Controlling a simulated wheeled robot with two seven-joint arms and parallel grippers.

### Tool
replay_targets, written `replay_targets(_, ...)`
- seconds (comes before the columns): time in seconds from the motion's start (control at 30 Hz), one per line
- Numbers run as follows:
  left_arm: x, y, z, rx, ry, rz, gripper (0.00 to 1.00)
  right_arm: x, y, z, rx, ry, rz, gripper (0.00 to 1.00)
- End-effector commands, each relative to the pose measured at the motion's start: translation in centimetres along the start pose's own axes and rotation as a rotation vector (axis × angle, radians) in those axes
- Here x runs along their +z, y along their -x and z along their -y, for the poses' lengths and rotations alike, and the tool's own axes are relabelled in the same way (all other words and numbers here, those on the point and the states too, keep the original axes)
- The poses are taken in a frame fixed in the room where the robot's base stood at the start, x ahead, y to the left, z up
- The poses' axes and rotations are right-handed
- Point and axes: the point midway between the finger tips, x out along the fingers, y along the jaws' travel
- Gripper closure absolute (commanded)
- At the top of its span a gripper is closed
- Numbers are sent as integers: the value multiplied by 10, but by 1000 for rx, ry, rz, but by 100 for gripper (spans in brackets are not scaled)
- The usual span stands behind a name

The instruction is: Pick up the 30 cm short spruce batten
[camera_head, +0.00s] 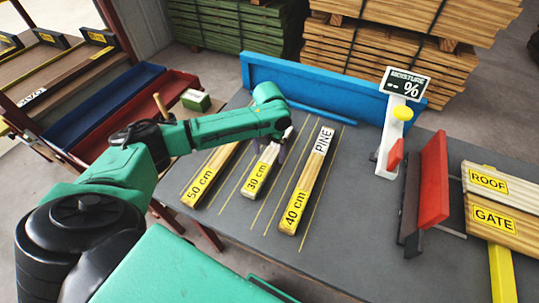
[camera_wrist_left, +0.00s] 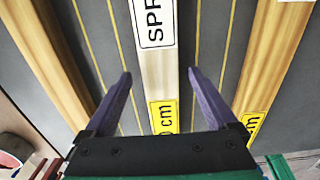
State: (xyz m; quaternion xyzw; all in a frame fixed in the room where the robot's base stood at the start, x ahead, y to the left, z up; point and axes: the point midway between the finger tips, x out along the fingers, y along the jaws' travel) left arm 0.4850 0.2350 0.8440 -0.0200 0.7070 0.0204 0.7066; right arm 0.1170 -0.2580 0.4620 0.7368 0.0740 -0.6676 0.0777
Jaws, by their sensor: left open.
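The short 30 cm batten (camera_head: 257,177) lies on the grey table between two longer battens. It has a yellow "30 cm" label at its near end and a white label, partly hidden by my gripper in the head view. In the left wrist view the batten (camera_wrist_left: 158,75) runs between my fingers, and its white label reads "SPR". My left gripper (camera_head: 283,148) is over the batten, open. Its purple fingers (camera_wrist_left: 160,74) stand on either side with a gap to the wood; I cannot tell their exact height. My right gripper is not in view.
The 50 cm batten (camera_head: 205,178) lies to the left and the 40 cm pine batten (camera_head: 305,190) to the right. A blue fence (camera_head: 330,92) stands behind. A moisture meter (camera_head: 391,135) and red block (camera_head: 433,178) stand right. Bare table lies in front.

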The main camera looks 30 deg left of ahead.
Motion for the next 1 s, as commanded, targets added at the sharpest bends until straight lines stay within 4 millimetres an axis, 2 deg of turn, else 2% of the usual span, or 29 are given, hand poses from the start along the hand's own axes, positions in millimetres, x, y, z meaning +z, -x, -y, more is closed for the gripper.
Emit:
replay_targets(0.07,0,-7,0,1,-1,1,9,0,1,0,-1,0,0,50)
replay_targets(0.23,0,-8,0,0,-1,2,9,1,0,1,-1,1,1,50)
replay_targets(0.27,0,-8,0,0,-1,2,13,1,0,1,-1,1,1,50)
replay_targets(0.4,0,-8,0,0,-1,2,66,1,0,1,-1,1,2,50)
replay_targets(0.5,0,-7,0,0,-1,2,100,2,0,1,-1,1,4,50)
replay_targets(0.83,1,-2,1,-1,0,4,100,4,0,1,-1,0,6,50)
replay_targets(1.0,2,22,0,-1,-1,7,100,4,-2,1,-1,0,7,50)
